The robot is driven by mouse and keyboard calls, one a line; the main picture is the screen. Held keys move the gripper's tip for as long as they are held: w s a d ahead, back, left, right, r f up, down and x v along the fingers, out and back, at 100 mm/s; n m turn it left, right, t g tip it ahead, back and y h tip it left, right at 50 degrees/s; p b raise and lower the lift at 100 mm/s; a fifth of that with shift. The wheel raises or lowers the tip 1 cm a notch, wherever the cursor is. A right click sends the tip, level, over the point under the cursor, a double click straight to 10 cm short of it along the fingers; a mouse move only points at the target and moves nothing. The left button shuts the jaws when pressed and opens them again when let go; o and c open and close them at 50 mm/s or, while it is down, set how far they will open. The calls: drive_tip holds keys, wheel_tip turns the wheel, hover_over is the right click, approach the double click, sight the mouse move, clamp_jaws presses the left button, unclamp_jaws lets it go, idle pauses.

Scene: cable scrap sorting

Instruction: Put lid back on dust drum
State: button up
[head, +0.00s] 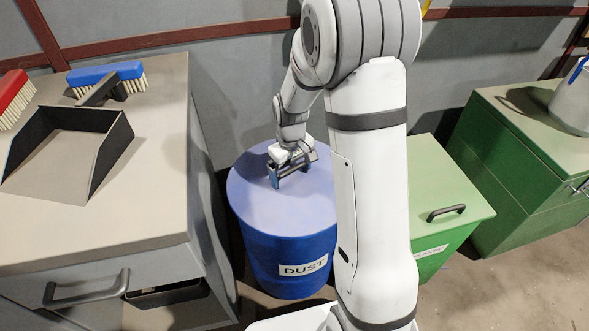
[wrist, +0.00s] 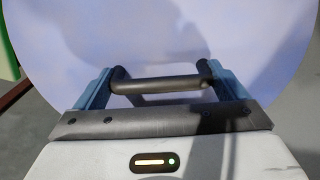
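The blue dust drum (head: 287,262) stands upright with a "DUST" label on its front. The pale blue-violet round lid (head: 252,198) lies flat over its top; I cannot tell whether its rim is fully seated. My gripper (head: 290,172) is down at the lid's middle. In the wrist view, the dark bar handle (wrist: 160,85) spans between the two blue fingers of my gripper (wrist: 160,88). Its ends appear to meet both fingers, so the gripper looks shut on it lengthwise. The lid (wrist: 150,35) fills the background there. My arm hides the drum's right side in the head view.
A grey cabinet (head: 212,235) stands close left of the drum, with a dustpan (head: 65,155), a blue brush (head: 107,73) and a red brush (head: 14,98) on top. A green bin (head: 452,190) stands right of the drum, and a green cabinet (head: 520,185) beyond it.

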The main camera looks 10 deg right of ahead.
sight(292, 169)
drive_tip(key=shift+o, duration=0.7)
drive_tip(key=shift+r, duration=0.1)
wheel_tip(292, 169, up, 8)
drive_tip(key=p, duration=0.3)
drive_tip(key=s+r+m+t+p, duration=0.1)
drive_tip(key=s+r+p, duration=0.6)
drive_tip(key=r, duration=0.5)
drive_tip(key=s+r+m+p, duration=0.2)
drive_tip(key=s+r+p, duration=0.5)
drive_tip(key=r, duration=0.5)
drive_tip(key=s+r+m+t+p, duration=0.1)
drive_tip(key=s+r+p, duration=0.6)
drive_tip(key=r+p, duration=0.3)
wheel_tip(292, 169, up, 2)
drive_tip(key=shift+d+r+t, duration=0.1)
drive_tip(key=shift+d+t, duration=0.2)
drive_tip(key=shift+d, duration=0.1)
